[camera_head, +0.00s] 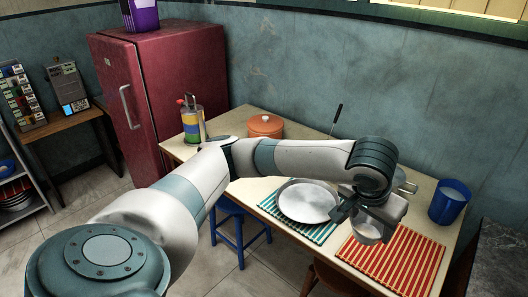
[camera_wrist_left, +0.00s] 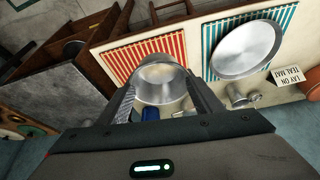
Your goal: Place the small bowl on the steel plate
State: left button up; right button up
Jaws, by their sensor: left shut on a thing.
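The small bowl (camera_head: 367,234) is a metal bowl held by my left gripper (camera_head: 366,218), near the left edge of the red-striped mat. In the left wrist view the bowl (camera_wrist_left: 160,82) sits between the two fingers of my left gripper (camera_wrist_left: 160,98), which is shut on it. It looks raised above the table, by how much I cannot tell. The round steel plate (camera_head: 306,203) lies on the teal-striped mat, left of the bowl. It also shows in the left wrist view (camera_wrist_left: 247,50), apart from the bowl. My right gripper is not in view.
The red-striped mat (camera_head: 400,262) lies at the table's right. A blue cup (camera_head: 450,203) stands behind it. An orange lidded pot (camera_head: 265,127) and a striped jar (camera_head: 193,122) stand at the back left. A sign (camera_wrist_left: 290,76) reads "LAY ON TEAL MAT".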

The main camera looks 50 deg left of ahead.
aim_at(308, 202)
jog(key=u, duration=0.9)
jog(key=i+l, duration=0.15)
jog(key=i, duration=0.45)
